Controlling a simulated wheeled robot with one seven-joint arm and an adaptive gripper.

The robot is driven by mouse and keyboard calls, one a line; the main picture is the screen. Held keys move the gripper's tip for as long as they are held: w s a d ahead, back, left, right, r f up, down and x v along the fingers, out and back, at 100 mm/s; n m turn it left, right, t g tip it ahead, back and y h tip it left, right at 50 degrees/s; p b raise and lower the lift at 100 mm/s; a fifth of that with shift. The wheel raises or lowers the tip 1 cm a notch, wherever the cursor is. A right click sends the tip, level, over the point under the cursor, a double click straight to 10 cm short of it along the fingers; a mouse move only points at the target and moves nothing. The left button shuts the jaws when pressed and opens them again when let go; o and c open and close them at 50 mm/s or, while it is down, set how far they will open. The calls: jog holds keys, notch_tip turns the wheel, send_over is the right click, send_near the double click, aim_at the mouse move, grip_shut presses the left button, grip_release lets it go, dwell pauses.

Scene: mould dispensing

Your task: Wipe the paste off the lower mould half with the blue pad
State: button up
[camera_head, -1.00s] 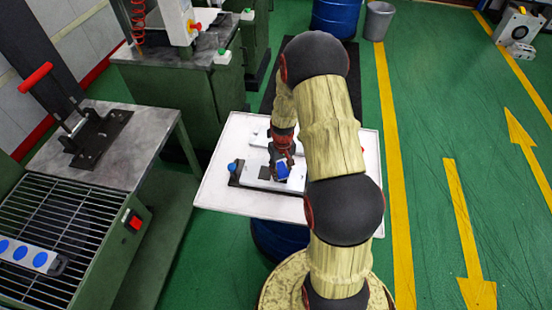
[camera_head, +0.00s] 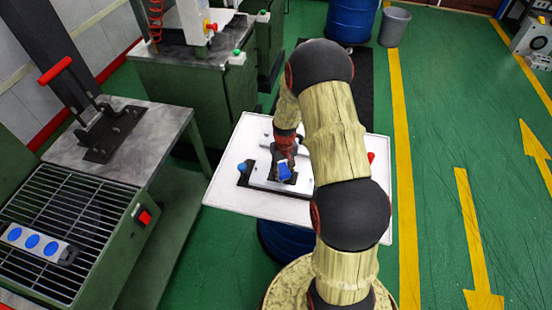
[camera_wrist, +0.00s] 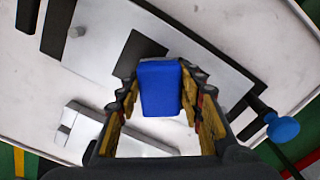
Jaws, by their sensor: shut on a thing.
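The blue pad (camera_wrist: 160,88) is between the fingers of my gripper (camera_wrist: 160,100) in the wrist view, and the gripper is shut on it. In the head view the pad (camera_head: 284,172) shows at the end of my gripper (camera_head: 284,158), over the pale mould half on the table. That lower mould half (camera_wrist: 195,62) is a light metal plate with a dark square patch (camera_wrist: 137,48) just beyond the pad. I cannot tell whether the pad touches the plate. Part of the plate is hidden by my gripper and the pad.
The white table (camera_head: 240,200) holds a second pale block (camera_wrist: 90,128) and a blue knob (camera_wrist: 282,128) beside the mould. A red knob (camera_head: 371,156) is near the table's right edge. Left stand a press bench (camera_head: 70,160) and a slatted rack (camera_head: 80,218) with blue discs.

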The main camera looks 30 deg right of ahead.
jog(key=shift+w+a, duration=0.55)
jog(key=shift+w, duration=0.05)
notch_tip(320, 180, up, 4)
jog(key=shift+s+f+p, duration=0.1)
jog(key=shift+s+p, duration=0.05)
jog(key=shift+p, duration=0.75)
jog(key=shift+w+r+p, duration=0.25)
jog(key=shift+r+p, duration=0.25)
jog(key=shift+r, duration=0.15)
jog(key=shift+s+r+p, duration=0.15)
jog(key=shift+r+p, duration=0.75)
jog(key=shift+r, duration=0.75)
